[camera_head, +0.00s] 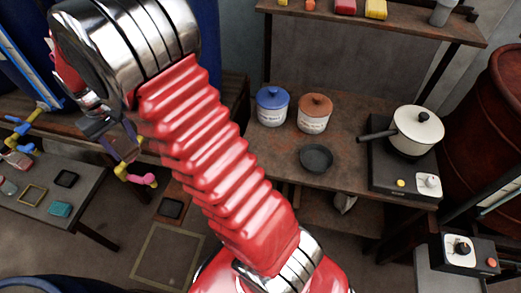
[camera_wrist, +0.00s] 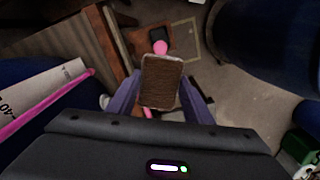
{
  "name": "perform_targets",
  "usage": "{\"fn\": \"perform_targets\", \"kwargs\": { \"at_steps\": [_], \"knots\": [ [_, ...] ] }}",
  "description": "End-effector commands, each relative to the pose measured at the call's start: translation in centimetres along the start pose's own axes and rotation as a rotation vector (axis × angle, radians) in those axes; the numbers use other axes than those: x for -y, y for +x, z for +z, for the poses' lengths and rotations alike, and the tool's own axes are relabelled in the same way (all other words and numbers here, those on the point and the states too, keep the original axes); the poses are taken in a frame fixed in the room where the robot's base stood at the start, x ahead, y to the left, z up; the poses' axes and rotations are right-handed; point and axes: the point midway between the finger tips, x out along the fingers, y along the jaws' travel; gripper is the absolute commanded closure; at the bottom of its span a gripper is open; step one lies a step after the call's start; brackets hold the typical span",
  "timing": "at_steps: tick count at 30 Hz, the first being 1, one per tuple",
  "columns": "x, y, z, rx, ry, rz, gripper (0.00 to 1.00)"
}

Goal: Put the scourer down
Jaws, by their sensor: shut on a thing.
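The scourer (camera_wrist: 161,82), a brown rectangular pad with a pale edge, is between the purple fingers of my gripper (camera_wrist: 160,92) in the wrist view. The fingers are shut on its two sides and hold it above the floor. In the head view my gripper (camera_head: 126,148) is at the left, partly behind my arm. The scourer cannot be made out clearly there.
A grey table (camera_head: 65,213) with small items, including a teal block (camera_head: 60,209), is at the left. A workbench (camera_head: 345,145) holds a blue-lidded jar (camera_head: 272,107), a brown-lidded jar (camera_head: 314,114), a dark bowl (camera_head: 316,158) and a white pot (camera_head: 415,132). A red barrel (camera_head: 490,110) stands right.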

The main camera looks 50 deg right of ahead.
Motion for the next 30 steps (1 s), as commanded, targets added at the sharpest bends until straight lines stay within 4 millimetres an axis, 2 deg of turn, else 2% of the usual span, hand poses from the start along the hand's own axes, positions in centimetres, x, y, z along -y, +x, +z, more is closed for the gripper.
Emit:
{"fn": "perform_targets", "kwargs": {
  "at_steps": [5,14,21,30],
  "knots": [
    [-4.0,0.7,0.7,0.001,0.096,0.0,0.82],
    [-14.1,2.6,4.1,0.001,0.356,0.0,0.82],
    [-21.5,4.0,8.2,0.001,0.57,0.0,0.82],
    [-29.3,5.8,14.9,0.001,0.837,0.0,0.82]
  ]
}}
